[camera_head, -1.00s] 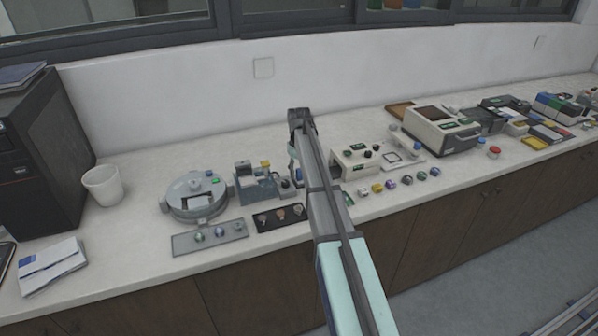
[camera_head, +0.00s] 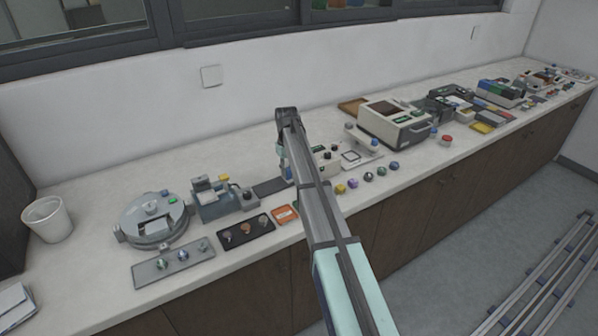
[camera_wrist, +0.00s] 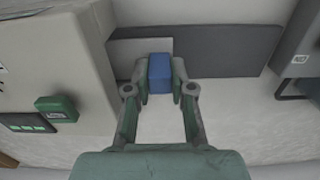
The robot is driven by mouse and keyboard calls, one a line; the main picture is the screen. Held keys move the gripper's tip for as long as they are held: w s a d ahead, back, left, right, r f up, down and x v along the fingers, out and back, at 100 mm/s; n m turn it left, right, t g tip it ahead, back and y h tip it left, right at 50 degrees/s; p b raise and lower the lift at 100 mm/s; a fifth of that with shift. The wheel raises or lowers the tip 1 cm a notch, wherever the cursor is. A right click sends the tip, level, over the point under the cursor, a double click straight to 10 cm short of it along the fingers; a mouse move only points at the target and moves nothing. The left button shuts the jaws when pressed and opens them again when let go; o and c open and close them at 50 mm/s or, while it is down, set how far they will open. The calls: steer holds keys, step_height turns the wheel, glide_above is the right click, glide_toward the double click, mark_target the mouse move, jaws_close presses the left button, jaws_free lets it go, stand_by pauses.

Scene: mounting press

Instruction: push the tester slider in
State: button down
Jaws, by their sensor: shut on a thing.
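The tester is a beige box (camera_head: 325,155) just right of my arm in the head view; its side also shows at the left of the wrist view (camera_wrist: 60,65). A flat dark grey slider plate (camera_wrist: 225,52) extends from beside the box, with a lighter patch near the box. It shows left of my arm in the head view (camera_head: 270,187). A blue block (camera_wrist: 160,72) stands at the plate, between my fingertips. My gripper (camera_wrist: 160,90) is shut on this blue block, close to the box.
A grey machine (camera_head: 215,200) stands left of the plate. In front lie an orange-faced panel (camera_head: 285,214) and a black tray (camera_head: 246,231) with small pieces. Several coloured knobs (camera_head: 368,177) line the counter at right.

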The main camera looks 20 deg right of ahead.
steer(key=shift+w+d, duration=0.1)
steer(key=shift+d, duration=0.1)
steer(key=c, duration=1)
jaws_free()
steer(key=shift+d, duration=0.1)
step_height(320, 180, up, 12)
